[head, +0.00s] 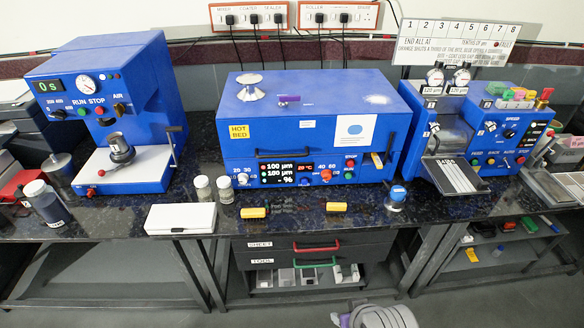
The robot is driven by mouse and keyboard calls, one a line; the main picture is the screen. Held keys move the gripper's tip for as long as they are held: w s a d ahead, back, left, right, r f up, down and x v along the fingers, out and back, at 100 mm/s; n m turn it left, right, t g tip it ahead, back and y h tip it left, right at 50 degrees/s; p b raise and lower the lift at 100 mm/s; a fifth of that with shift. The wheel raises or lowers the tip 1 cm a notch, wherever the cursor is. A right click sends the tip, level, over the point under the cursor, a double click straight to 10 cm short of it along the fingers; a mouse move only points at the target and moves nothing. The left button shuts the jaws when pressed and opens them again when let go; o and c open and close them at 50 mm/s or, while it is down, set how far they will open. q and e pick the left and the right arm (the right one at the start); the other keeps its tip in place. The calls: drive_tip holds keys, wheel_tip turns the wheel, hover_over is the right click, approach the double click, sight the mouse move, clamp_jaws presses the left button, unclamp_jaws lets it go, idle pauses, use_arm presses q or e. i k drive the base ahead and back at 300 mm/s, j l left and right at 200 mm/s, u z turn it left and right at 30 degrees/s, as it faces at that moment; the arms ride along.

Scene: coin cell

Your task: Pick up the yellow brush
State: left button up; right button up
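Two small yellow items lie near the front edge of the dark speckled bench (300,226), in front of the blue hot-bed machine. One yellow item (253,212) has a dark end and lies left of centre. The other yellow item (337,206) is shorter and lies to its right. At this size I cannot tell which of these is the brush. Neither of my grippers shows clearly in the head view.
A white box (180,219), two small jars (225,189) and a dark bottle (46,203) stand left of the yellow items. A small blue-topped jar (397,196) stands right. Blue machines line the back. Drawers (300,250) sit below the bench edge.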

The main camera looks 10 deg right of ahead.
sight(246, 214)
drive_tip(key=i+j+z, duration=0.2)
drive_tip(key=i+z, duration=0.15)
drive_tip(key=i+j+z, duration=0.4)
drive_tip(key=i+l, duration=0.05)
drive_tip(key=i, duration=0.05)
